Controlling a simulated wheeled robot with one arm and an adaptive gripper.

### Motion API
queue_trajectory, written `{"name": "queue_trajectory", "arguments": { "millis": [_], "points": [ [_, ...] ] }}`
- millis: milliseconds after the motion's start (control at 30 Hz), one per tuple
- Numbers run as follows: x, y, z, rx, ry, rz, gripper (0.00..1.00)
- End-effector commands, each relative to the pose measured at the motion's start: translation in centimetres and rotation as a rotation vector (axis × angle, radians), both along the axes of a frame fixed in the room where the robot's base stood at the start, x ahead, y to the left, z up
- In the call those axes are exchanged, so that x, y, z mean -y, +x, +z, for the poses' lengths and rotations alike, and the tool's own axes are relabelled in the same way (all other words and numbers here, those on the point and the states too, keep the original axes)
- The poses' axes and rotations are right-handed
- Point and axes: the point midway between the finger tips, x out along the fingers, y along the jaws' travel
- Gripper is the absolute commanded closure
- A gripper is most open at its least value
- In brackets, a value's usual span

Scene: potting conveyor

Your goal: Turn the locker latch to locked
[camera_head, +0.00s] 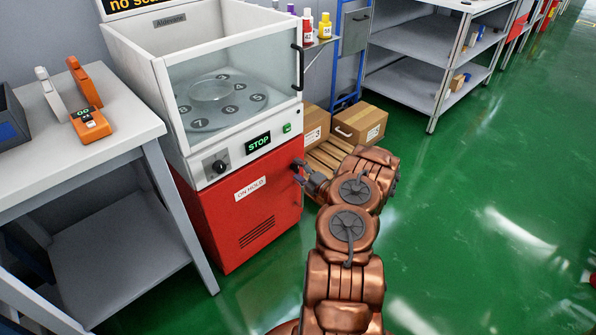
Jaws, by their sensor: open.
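The red locker (240,215) forms the lower part of the white machine and carries a sign reading "ON HOLD". My gripper (300,172) is open at the right edge of the locker's front, near its upper right corner. The latch cannot be told apart from the dark fingers there, so its position and any contact with my gripper are unclear. My arm comes in from the bottom and reaches up and left to the locker.
Above the locker is a panel with a black knob (216,167) and a "STOP" display (258,143). A grey table (110,120) stands left. Cardboard boxes (360,123) on a pallet (330,155) stand behind my gripper. Green floor (480,210) is free at right.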

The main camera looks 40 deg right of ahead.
Motion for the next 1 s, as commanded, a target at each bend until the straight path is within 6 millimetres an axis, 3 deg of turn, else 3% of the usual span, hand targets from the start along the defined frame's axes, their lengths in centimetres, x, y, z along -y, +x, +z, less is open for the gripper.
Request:
{"name": "queue_trajectory", "arguments": {
  "millis": [267,700,1000],
  "points": [
    [0.1,-1.0,0.0,0.0,0.0,-0.003,0.25],
    [0.0,-8.5,0.0,0.001,0.002,-0.005,0.25],
    [-0.2,-11.6,0.0,0.0,0.001,-0.002,0.25]
  ]
}}
